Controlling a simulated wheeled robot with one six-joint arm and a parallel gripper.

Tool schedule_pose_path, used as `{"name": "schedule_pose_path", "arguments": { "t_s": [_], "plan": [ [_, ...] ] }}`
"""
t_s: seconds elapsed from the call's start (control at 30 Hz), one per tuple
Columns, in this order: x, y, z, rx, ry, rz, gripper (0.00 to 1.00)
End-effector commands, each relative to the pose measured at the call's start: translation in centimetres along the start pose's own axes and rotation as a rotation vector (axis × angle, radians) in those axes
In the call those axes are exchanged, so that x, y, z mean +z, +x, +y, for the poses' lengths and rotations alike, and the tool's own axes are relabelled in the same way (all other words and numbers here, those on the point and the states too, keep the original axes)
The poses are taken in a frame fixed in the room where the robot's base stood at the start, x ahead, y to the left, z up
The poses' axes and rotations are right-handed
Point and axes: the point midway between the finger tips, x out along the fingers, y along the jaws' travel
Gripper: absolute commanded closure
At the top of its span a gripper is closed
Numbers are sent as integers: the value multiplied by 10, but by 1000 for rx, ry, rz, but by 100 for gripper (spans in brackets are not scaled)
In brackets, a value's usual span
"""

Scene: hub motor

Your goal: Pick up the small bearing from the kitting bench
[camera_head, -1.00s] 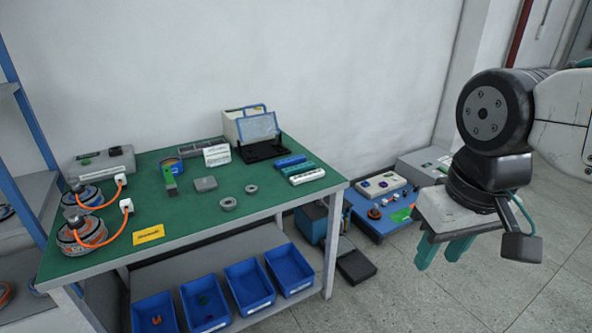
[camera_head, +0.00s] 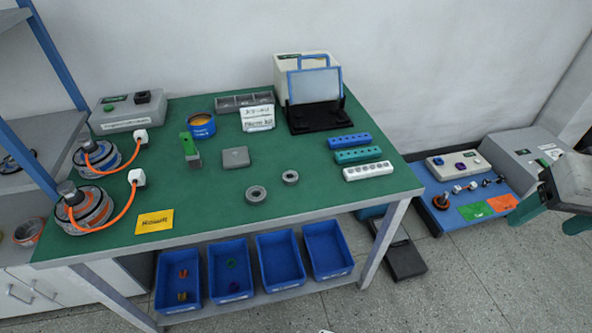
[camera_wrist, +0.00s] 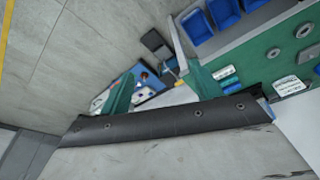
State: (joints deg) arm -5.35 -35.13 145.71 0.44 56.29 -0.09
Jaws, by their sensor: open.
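The kitting bench (camera_head: 300,197) has a green top. Two grey ring-shaped bearings lie flat on it near the front middle. The small bearing (camera_head: 290,177) is behind and to the right of the larger bearing (camera_head: 256,194), and they are apart.
A grey block (camera_head: 234,157) and a green-handled tool (camera_head: 189,147) lie left of the bearings. Blue, teal and white racks (camera_head: 368,171) stand to the right. Blue bins (camera_head: 280,262) sit on the lower shelf. A low blue platform (camera_head: 440,190) stands right of the bench.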

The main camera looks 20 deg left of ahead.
Motion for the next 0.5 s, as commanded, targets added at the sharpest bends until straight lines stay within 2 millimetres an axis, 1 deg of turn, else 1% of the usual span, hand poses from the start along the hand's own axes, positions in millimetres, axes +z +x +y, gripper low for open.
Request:
{"name": "schedule_pose_path", "arguments": {
  "t_s": [0.03, 0.07, 0.1, 0.17, 0.2, 0.27, 0.3, 0.37, 0.4, 0.47, 0.5],
  "plan": [
    [-21, 16, -12, -13, -38, 27, 37],
    [-34, 25, -20, -22, -60, 54, 37],
    [-52, 38, -32, -34, -90, 93, 37],
    [-78, 57, -53, -54, -133, 152, 37],
    [-93, 70, -67, -68, -160, 192, 37],
    [-113, 89, -90, -91, -200, 250, 37],
    [-124, 102, -108, -107, -226, 289, 37],
    [-139, 122, -134, -133, -263, 349, 37],
    [-147, 135, -153, -151, -288, 387, 37],
    [-155, 154, -181, -178, -323, 446, 37],
    [-158, 167, -201, -200, -347, 484, 37]
  ]
}}
